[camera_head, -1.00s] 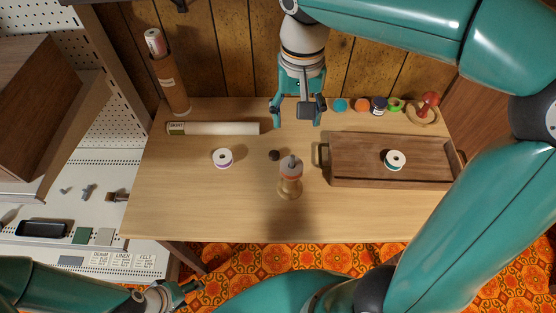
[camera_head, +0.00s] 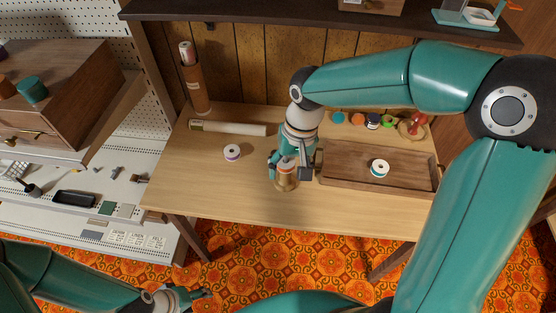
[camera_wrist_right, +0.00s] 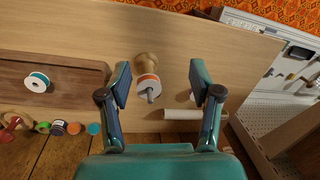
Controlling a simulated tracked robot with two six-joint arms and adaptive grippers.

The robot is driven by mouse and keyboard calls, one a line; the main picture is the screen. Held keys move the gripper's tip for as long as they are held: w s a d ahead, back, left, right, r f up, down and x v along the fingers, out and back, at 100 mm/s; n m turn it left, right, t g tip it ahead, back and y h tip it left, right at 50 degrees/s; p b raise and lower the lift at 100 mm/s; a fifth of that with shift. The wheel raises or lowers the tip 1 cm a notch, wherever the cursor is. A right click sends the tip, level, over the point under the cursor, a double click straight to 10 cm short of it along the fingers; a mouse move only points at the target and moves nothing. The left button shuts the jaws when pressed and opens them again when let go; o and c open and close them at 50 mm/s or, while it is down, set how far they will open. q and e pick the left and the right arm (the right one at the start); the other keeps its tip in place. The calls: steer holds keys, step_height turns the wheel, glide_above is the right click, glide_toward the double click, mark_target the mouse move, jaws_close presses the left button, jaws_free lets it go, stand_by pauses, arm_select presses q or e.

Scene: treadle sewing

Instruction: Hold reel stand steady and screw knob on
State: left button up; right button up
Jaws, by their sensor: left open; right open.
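The reel stand (camera_head: 286,184) is upright on the wooden table, with a pale and orange reel and a grey spindle tip on top. It also shows in the right wrist view (camera_wrist_right: 146,62). My right gripper (camera_head: 290,168) is open above it. In the wrist view the stand's top lies between the open fingers (camera_wrist_right: 160,82), nearer the left one, with no clear contact. The knob cannot be made out now; the gripper may hide it. My left gripper (camera_head: 203,294) is open and empty at the lower left, in front of the table and away from the stand.
A wooden tray (camera_head: 340,178) with a green-and-white spool (camera_head: 380,168) is right of the stand. A purple-and-white spool (camera_head: 232,152) and a pale roll (camera_head: 228,128) are at left. Several small coloured items line the back edge. The table's front left is clear.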

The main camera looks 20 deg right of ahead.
arm_select(q)
step_height(320, 180, down, 10)
steer(key=b, duration=1)
steer(key=shift+s+d, duration=0.15)
arm_select(e)
steer(key=s+a+f, duration=0.2)
steer(key=s+f, duration=0.2)
steer(key=f, duration=0.8)
steer(key=s+a+f+n+y, duration=0.1)
steer(key=s+f, duration=0.3)
steer(key=f, duration=0.8)
steer(key=s+a+f+y, duration=0.1)
steer(key=s+a+f, duration=0.3)
steer(key=f, duration=0.9)
steer(key=shift+t, duration=0.3)
steer(key=shift+s, duration=0.1)
arm_select(q)
steer(key=shift+c, duration=0.2)
arm_select(e)
steer(key=shift+c, duration=0.3)
